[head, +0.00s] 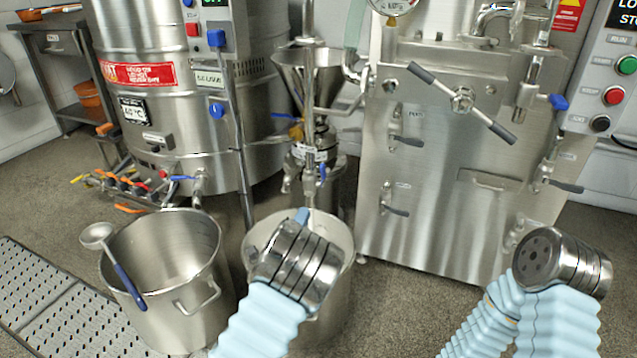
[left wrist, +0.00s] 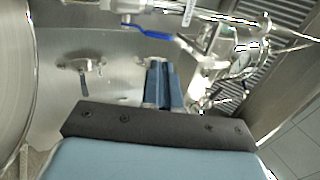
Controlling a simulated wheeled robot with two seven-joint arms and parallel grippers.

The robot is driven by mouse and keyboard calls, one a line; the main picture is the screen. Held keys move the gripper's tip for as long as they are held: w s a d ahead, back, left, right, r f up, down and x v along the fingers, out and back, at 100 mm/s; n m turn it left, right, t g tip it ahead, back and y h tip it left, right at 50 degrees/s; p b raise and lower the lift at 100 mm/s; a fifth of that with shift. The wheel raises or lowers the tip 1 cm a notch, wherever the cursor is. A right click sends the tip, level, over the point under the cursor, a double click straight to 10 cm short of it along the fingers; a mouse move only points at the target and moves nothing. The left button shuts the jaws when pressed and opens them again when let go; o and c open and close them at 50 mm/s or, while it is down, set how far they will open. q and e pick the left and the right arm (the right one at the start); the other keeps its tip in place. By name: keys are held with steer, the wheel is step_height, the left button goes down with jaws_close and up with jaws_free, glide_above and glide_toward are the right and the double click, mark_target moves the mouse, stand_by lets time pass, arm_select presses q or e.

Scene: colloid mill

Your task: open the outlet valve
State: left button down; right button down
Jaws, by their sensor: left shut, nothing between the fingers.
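The colloid mill with its steel funnel (head: 306,75) stands in the middle of the head view. A valve with a blue lever (head: 322,172) sits low on it, above a steel pot (head: 340,285); I take it for the outlet valve. In the left wrist view, a blue lever (left wrist: 148,36) on a pipe lies beyond the fingers and apart from them. My left gripper (head: 302,215) is over the pot, its blue fingertips below the lever, mostly hidden by my wrist. The left wrist view shows its fingers (left wrist: 164,84) together and empty. My right arm's fingers do not show.
A second pot (head: 165,255) with a ladle (head: 115,260) stands at left. A steel tank (head: 175,100) with another blue lever (head: 182,178) is behind it. A steel cabinet (head: 450,200) with protruding handles stands at right. Perforated floor plates (head: 60,305) lie at front left.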

mark_target(322, 174)
arm_select(q)
steer(key=x, duration=1.1)
steer(key=shift+f, duration=0.1)
